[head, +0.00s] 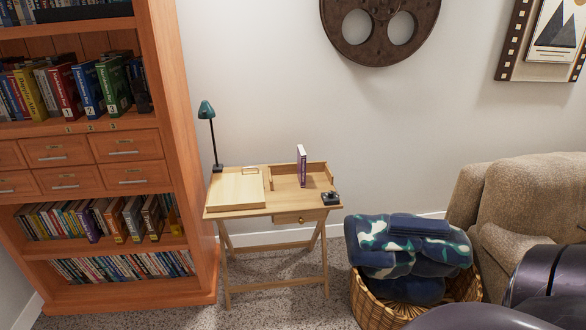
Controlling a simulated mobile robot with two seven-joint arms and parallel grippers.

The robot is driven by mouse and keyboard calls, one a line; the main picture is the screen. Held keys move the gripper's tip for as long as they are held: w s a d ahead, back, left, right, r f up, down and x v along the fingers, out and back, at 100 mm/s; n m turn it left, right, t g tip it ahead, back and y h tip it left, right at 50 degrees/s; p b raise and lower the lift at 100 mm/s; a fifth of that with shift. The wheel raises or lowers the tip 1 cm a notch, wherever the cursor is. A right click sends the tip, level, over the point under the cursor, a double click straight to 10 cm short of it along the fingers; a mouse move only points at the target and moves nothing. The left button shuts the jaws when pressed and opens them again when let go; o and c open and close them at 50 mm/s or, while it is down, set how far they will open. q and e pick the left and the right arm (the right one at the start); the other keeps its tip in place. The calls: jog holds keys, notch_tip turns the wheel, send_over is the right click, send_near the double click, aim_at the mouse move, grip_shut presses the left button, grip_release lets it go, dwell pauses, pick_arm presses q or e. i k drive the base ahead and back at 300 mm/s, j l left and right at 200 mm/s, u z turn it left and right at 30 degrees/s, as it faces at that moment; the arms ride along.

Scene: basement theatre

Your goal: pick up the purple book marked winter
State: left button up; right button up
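A slim book with a purple spine and pale page edges (301,166) stands upright on the small wooden desk (240,213), inside a low-walled wooden tray (317,181) on its right half. Its lettering is too small to read, so I cannot confirm the winter marking. Another purple-spined book (88,224) stands in the row on a lower shelf of the bookcase; its title is not legible either. Neither of my grippers is in view.
A flat wooden box (236,189) and a green lamp (207,112) are on the desk's left; a small black object (331,197) is at its right corner. A basket of blankets (372,307) and an armchair (530,200) stand right. Carpet before the desk is clear.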

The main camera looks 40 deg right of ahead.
aim_at(302, 156)
jog(key=i+j+z, duration=0.45)
jog(key=j, duration=0.15)
jog(key=k+z, duration=0.1)
jog(key=z, duration=1.15)
jog(key=i+j, duration=0.45)
jog(key=i, duration=0.2)
jog(key=i+j+z, duration=0.15)
jog(key=i+j, duration=0.3)
jog(key=i, duration=0.25)
jog(key=i+j, duration=0.5)
jog(key=i+z, duration=0.05)
jog(key=i, duration=0.05)
